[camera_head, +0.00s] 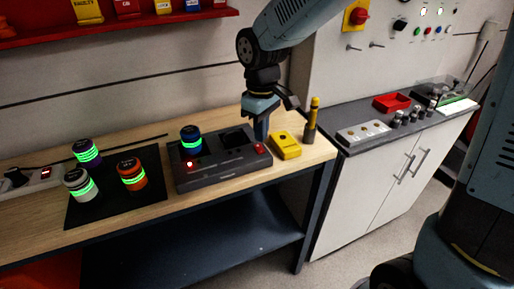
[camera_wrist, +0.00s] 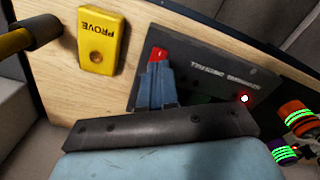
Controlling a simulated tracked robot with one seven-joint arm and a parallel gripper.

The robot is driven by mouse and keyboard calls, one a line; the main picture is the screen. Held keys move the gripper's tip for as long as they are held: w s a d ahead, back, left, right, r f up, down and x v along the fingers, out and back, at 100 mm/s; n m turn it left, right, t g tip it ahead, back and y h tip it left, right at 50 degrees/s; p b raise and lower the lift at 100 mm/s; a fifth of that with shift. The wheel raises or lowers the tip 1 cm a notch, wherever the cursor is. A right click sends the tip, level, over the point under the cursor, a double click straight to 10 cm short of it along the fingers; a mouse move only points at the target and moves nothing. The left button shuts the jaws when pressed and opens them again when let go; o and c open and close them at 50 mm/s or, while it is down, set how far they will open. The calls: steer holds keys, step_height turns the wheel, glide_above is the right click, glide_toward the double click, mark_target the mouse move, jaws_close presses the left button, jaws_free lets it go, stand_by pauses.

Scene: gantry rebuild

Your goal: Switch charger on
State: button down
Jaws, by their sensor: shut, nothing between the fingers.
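The charger is a dark grey box (camera_head: 222,172) on the wooden bench; its lettered face (camera_wrist: 205,75) shows in the wrist view. My gripper (camera_head: 262,136) is shut and empty, pointing down at the switch. I cannot tell whether it touches it.
A yellow PROVE block (camera_head: 285,146) lies just right of the charger, with a yellow-and-black tool (camera_head: 312,118) upright behind it. Three banded cylinders, one of them orange (camera_head: 132,176), stand on a black mat (camera_head: 105,214) to the left. A red shelf (camera_head: 120,24) hangs above.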

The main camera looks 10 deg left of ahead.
mark_target(261, 151)
step_height(261, 151, up, 3)
steer(key=shift+r, duration=0.1)
stand_by(0.4)
stand_by(0.3)
